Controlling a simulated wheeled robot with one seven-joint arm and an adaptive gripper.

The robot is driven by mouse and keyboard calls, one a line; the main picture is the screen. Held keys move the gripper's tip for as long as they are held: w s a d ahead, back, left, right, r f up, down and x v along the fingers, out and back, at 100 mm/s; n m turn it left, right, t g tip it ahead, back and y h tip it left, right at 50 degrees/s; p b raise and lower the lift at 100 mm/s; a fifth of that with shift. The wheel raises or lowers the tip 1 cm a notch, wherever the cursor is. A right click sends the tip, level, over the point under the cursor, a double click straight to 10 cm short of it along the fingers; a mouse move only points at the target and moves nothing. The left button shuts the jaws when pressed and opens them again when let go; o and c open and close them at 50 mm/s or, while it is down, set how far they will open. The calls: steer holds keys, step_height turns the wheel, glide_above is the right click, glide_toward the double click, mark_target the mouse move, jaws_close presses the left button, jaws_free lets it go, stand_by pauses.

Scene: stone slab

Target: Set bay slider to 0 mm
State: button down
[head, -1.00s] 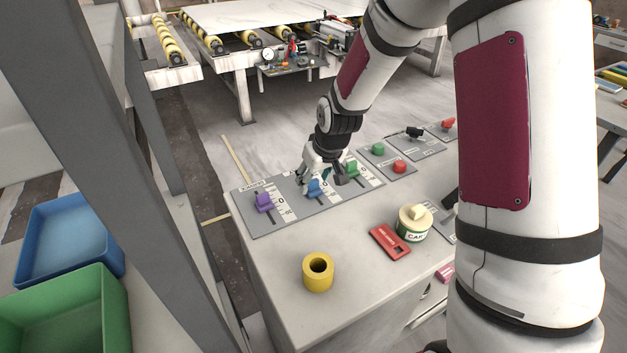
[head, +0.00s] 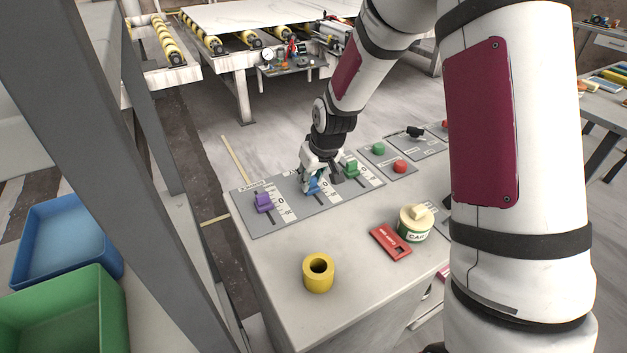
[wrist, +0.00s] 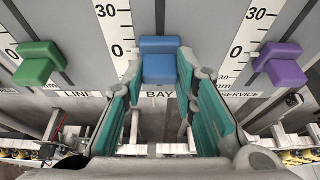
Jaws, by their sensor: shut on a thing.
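In the head view the blue knob (head: 314,187) is partly hidden by my gripper (head: 313,180), which reaches down onto the slider panel (head: 265,225).
The green line knob (wrist: 40,62) and purple service knob (wrist: 281,64) flank the blue one closely. Red and green buttons, a yellow ring (head: 318,272), a red tag (head: 390,243) and a labelled can (head: 415,223) stand on the same counter.

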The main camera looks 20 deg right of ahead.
steer(key=c, duration=1.3)
jaws_free()
steer(key=shift+w, duration=0.2)
steer(key=v, duration=1.2)
steer(key=s+r, duration=0.3)
steer(key=s, duration=0.6)
steer(key=s+r+m, duration=0.1)
steer(key=s+r, duration=0.3)
steer(key=s, duration=0.6)
steer(key=s+r+m, duration=0.1)
steer(key=s+r, duration=0.3)
steer(key=s, duration=0.6)
steer(key=shift+s+a+r+h, duration=0.2)
steer(key=shift+h, duration=0.2)
